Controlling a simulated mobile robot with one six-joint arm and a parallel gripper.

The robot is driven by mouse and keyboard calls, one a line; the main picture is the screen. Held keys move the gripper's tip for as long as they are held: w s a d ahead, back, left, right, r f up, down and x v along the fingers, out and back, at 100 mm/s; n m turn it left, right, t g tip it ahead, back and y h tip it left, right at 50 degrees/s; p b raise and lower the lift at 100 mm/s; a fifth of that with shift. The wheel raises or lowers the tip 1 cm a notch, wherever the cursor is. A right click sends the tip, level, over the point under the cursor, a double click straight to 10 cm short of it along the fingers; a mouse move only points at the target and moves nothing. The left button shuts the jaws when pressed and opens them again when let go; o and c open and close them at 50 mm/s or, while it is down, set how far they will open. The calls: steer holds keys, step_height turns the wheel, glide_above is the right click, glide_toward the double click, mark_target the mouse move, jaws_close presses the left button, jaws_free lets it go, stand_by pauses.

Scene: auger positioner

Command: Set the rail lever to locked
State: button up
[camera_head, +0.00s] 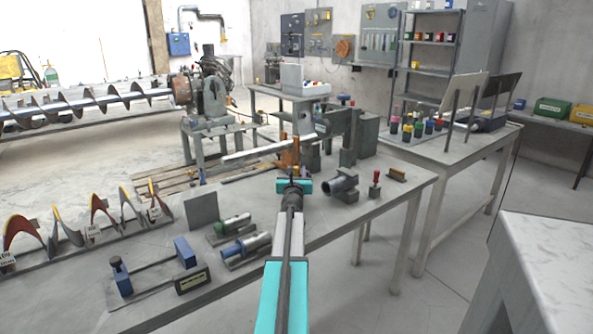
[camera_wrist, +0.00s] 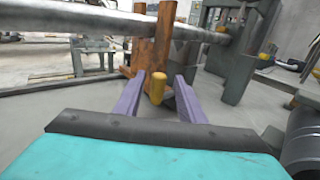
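A silver rail (camera_wrist: 90,22) runs across the top of the wrist view, past a brown-orange bracket (camera_wrist: 147,45). A short yellow-orange lever handle (camera_wrist: 156,88) sticks out from the bracket's front towards me; I take it as the rail lever. My gripper (camera_wrist: 158,82) is open, with one purple finger on each side of the handle. I see gaps on both sides, so neither finger visibly grips it. In the head view my gripper (camera_head: 293,183) is in front of the orange bracket (camera_head: 294,148) and largely hides the lever. I see no readable lock marking.
Grey blocks (camera_wrist: 232,68) stand right of the bracket, and a dark cylinder (camera_wrist: 303,145) is close at lower right. On the bench (camera_head: 330,225) are a red-handled lever (camera_head: 376,182), a dark cylindrical fitting (camera_head: 342,186) and a blue clamp frame (camera_head: 185,252). The bench's front right is bare.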

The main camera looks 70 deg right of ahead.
steer(key=shift+x, duration=0.9)
jaws_close()
